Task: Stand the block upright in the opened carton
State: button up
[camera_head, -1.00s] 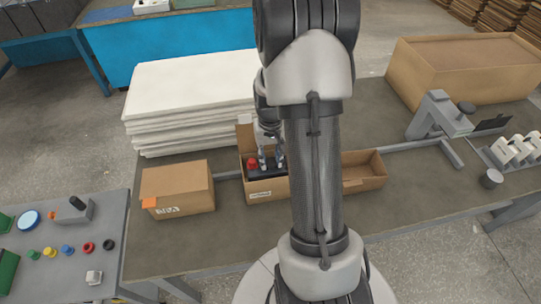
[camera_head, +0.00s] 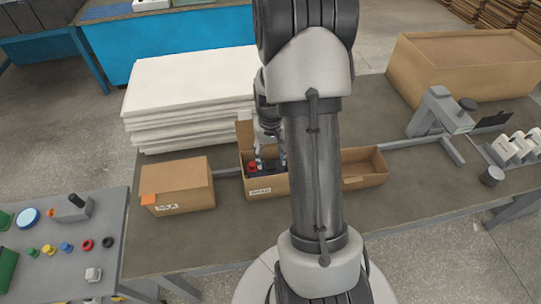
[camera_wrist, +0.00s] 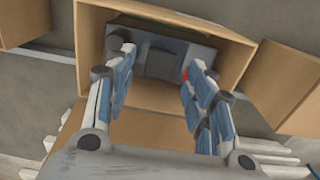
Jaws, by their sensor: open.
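The opened carton (camera_head: 276,187) stands at the middle of the bench, its back flap raised. A dark block (camera_head: 265,170) with a red part at its left sits inside the carton. In the wrist view the block (camera_wrist: 172,58) lies between the carton walls (camera_wrist: 235,75), and its lower part is hidden, so I cannot tell whether it is fully upright. My gripper (camera_head: 269,160) reaches down into the carton from above. In the wrist view its fingers (camera_wrist: 158,65) are apart, one toward each side of the block; contact is unclear.
A closed carton (camera_head: 178,187) stands left of the opened one, and an open, empty-looking box (camera_head: 365,180) to the right, partly behind my arm. White sheets (camera_head: 185,100) are stacked behind. A grey fixture (camera_head: 440,115) and large box (camera_head: 465,70) occupy the right side.

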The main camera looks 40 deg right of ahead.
notch_tip(320, 180, up, 13)
jog(key=p, duration=0.4)
jog(key=s+a+r+n+t, duration=0.2)
jog(key=s+a+r+n, duration=0.1)
jog(key=a+r, duration=0.85)
jog(key=s+a+r+n+t, duration=0.2)
jog(key=s+a+r+n, duration=0.1)
jog(key=s+a, duration=0.8)
jog(key=shift+s+a+r+t, duration=0.35)
jog(key=shift+a+r, duration=0.2)
jog(key=shift+r, duration=0.3)
jog(key=shift+d, duration=0.1)
